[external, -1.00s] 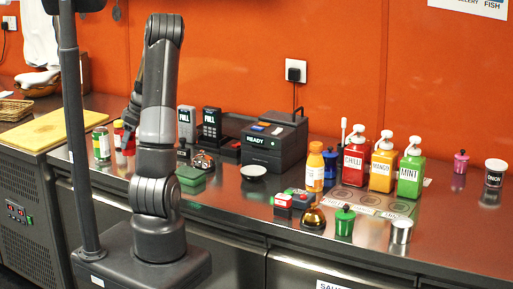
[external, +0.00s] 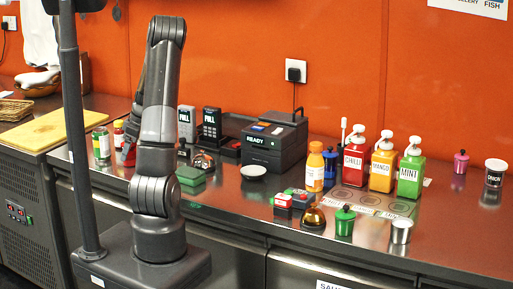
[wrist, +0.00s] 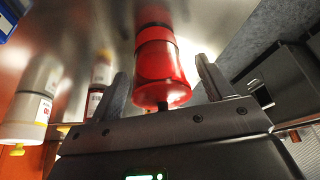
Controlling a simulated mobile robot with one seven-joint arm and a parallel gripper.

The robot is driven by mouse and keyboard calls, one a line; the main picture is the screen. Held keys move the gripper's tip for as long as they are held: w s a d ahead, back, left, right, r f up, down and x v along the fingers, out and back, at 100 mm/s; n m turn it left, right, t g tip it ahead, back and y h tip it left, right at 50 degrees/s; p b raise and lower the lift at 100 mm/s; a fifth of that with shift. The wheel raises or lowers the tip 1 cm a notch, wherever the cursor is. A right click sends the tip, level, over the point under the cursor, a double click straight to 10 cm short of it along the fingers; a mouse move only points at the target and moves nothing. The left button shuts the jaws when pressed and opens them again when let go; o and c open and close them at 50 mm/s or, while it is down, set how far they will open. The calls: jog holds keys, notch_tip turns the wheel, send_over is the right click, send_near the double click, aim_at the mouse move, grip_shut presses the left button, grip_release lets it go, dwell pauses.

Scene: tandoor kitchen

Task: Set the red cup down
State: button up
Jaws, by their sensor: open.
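The red cup (wrist: 160,72) shows in the wrist view between the two fingers of my gripper (wrist: 162,68). The fingers are apart, with visible gaps on both sides of the cup. A dark knob sits at its near end, and its red reflection shows on the steel surface against its far end. In the external view the red cup (external: 127,153) is a small red patch low beside my arm, mostly hidden. My gripper (external: 131,128) is over the left part of the counter there, partly hidden by my arm.
Green-labelled (external: 101,142) and red-labelled (external: 118,129) cans stand left of my gripper, close by. A yellow board (external: 50,131) lies farther left. A green box (external: 190,176) and card readers (external: 211,125) stand to the right. Pale bottles (wrist: 32,105) show in the wrist view.

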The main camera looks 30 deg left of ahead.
jog(key=shift+r, duration=0.1)
jog(key=v, duration=1.2)
jog(key=s+d+r+m+t+h, duration=0.1)
jog(key=s+d+r+m+t, duration=0.1)
jog(key=d+m, duration=0.5)
jog(key=s+d+r+m+t+h, duration=0.1)
jog(key=s+d+r+m+t, duration=0.2)
jog(key=d, duration=1.2)
jog(key=s+d+r+m+t+h, duration=0.2)
jog(key=s+d+m, duration=0.3)
jog(key=d+m, duration=0.7)
jog(key=shift+s+r+m, duration=0.15)
jog(key=shift+r+m, duration=0.15)
jog(key=shift+r, duration=0.05)
